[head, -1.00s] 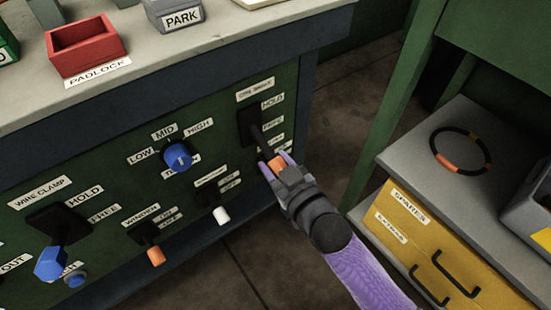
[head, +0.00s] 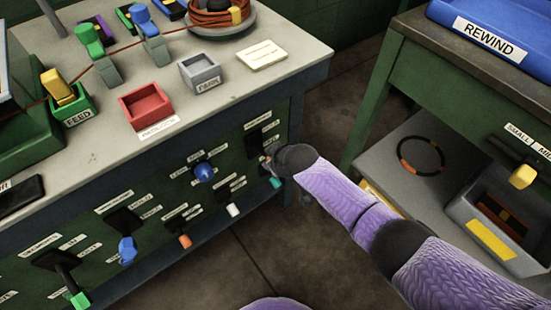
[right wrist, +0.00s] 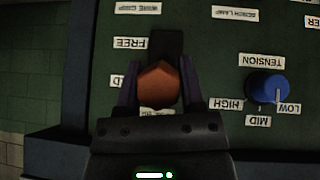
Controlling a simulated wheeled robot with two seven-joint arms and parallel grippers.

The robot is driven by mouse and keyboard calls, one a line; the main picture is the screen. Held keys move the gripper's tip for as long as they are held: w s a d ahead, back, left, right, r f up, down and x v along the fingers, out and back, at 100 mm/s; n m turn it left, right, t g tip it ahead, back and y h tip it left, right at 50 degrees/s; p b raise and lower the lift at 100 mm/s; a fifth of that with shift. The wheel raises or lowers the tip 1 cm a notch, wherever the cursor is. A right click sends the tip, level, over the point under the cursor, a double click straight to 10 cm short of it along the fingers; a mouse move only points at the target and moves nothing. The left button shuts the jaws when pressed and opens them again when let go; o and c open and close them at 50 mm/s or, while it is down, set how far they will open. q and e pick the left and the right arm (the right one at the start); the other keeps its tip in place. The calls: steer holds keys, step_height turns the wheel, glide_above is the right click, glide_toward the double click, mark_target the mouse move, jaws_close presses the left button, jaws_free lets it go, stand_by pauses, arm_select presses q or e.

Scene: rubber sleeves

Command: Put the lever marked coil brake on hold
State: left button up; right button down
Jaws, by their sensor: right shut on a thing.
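The lever's dark plate (head: 254,144) is on the green bench front, at the upper right of the panel, in the head view. In the right wrist view, which is upside down, its orange knob (right wrist: 158,86) sits between the two fingers of my right gripper (right wrist: 158,94), which is shut on it. The knob appears level with a partly hidden label ending in "LD", below the FREE label (right wrist: 132,43). The lever's name label is unreadable now. My left gripper is out of view.
A blue tension knob (right wrist: 268,88) sits beside the lever, and it shows in the head view (head: 204,172). A white-tipped lever (head: 233,210) and a teal knob (head: 276,182) are lower down. A green-framed table (head: 385,90) stands to the right, with floor between.

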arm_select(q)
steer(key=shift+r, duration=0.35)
arm_select(e)
steer(key=shift+w+a+r+g+h, duration=0.2)
steer(key=shift+r+g+h, duration=0.2)
steer(key=shift+r+g, duration=0.2)
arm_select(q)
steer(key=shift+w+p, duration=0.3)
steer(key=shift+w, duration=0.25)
arm_select(e)
steer(key=shift+c, duration=1)
jaws_free()
steer(key=shift+r, duration=0.1)
steer(key=p+v, duration=0.6)
steer(key=v, duration=0.1)
steer(key=shift+w+r+p, duration=0.2)
steer(key=shift+w+p, duration=0.1)
steer(key=shift+p, duration=0.1)
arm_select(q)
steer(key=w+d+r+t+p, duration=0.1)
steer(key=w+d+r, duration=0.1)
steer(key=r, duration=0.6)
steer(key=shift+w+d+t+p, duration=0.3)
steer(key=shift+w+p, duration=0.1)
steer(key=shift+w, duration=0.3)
arm_select(e)
steer(key=v, duration=0.2)
steer(key=shift+s+d+r, duration=0.1)
steer(key=shift+s, duration=0.25)
